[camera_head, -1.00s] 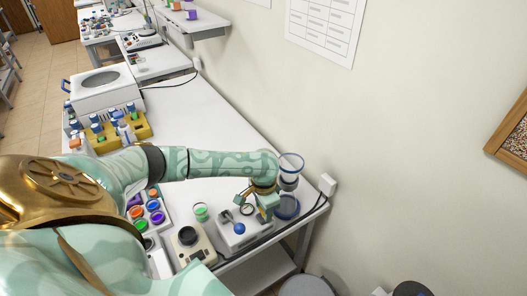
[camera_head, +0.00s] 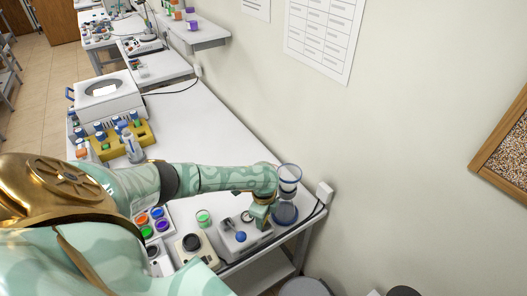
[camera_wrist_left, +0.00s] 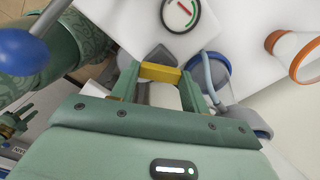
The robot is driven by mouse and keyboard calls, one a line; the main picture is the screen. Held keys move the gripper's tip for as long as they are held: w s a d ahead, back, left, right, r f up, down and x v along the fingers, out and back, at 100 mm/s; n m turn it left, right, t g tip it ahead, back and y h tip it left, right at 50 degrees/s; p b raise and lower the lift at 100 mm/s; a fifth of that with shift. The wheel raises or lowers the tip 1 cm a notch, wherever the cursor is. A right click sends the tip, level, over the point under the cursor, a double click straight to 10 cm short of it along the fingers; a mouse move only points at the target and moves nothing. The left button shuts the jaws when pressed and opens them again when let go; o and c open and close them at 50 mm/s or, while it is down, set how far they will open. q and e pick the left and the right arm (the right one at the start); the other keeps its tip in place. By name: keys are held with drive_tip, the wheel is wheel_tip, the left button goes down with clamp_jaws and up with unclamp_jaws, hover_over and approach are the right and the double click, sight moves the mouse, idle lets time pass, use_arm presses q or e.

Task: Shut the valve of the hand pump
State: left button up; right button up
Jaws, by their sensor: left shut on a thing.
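The hand pump (camera_head: 232,243) is a grey box near the front end of the white bench, with a blue ball-ended lever (camera_head: 241,237). In the left wrist view, its round gauge (camera_wrist_left: 182,11) is at the top and the blue ball (camera_wrist_left: 22,50) at the left. My left gripper (camera_head: 260,217) is low at the pump's right side, also seen in the left wrist view (camera_wrist_left: 160,72).
A grey device with a black round top (camera_head: 191,243) and a green jar (camera_head: 203,217) are left of the pump. The wall is close on the right. The bench middle is clear.

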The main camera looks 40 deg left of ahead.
use_arm(q)
drive_tip(key=m, duration=0.2)
drive_tip(key=shift+m, duration=2.2)
drive_tip(key=shift+r, duration=0.1)
drive_tip(key=o, duration=1)
wheel_tip(320, 180, up, 16)
drive_tip(key=p, duration=0.3)
drive_tip(key=shift+r, duration=0.15)
